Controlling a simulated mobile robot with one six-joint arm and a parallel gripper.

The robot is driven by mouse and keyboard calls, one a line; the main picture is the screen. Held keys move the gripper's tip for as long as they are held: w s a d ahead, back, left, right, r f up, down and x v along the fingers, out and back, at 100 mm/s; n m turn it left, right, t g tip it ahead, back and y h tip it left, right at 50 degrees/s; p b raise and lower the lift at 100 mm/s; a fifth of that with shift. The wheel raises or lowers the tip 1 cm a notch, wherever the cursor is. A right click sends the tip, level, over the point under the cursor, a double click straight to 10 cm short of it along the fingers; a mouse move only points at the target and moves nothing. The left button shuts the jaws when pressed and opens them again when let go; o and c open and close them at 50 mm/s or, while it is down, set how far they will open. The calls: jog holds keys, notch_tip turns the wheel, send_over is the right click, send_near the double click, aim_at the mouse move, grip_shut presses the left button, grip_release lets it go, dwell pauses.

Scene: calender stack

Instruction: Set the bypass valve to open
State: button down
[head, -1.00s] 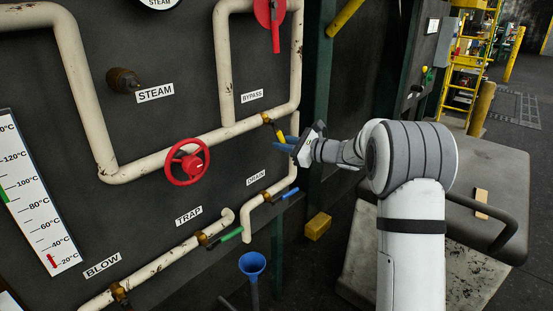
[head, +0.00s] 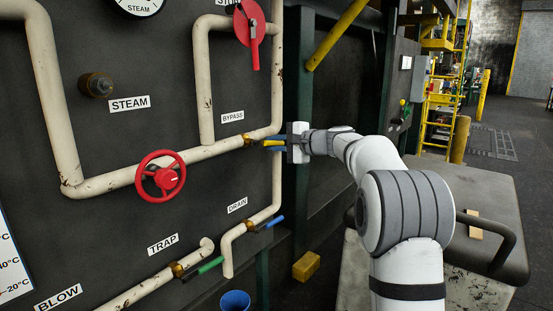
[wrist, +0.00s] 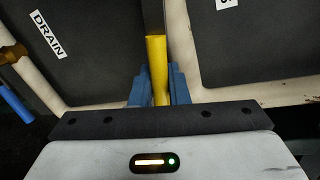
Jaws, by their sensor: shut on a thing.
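The bypass valve has a brass body (head: 250,140) on the cream pipe, below and right of the BYPASS label (head: 232,117). Its yellow handle (head: 273,143) reaches right from the body, nearly level in the head view. My gripper (head: 277,144) is shut on the handle, with blue fingers on either side of it. In the wrist view the yellow handle (wrist: 157,68) runs up the picture between the blue fingers (wrist: 158,88). The fingers hide part of the handle, and I cannot tell its exact angle to the pipe.
A drain valve with a blue handle (head: 274,222) sits below, and a trap valve with a green handle (head: 210,265) is lower left. A red handwheel (head: 160,175) is to the left. A dark green post (head: 297,100) stands close behind my gripper. A yellow block (head: 306,266) lies below.

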jog(key=shift+r+n+b, duration=0.8)
jog(key=shift+n, duration=0.2)
jog(key=shift+r, duration=0.1)
jog(key=c, duration=1.4)
grip_release()
jog(key=shift+t+h, duration=0.3)
jog(key=shift+c, duration=0.2)
jog(key=shift+d, duration=0.1)
jog(key=v, duration=0.7)
jog(key=shift+s+d, duration=0.2)
jog(key=shift+d, duration=0.05)
jog(key=shift+r, duration=0.1)
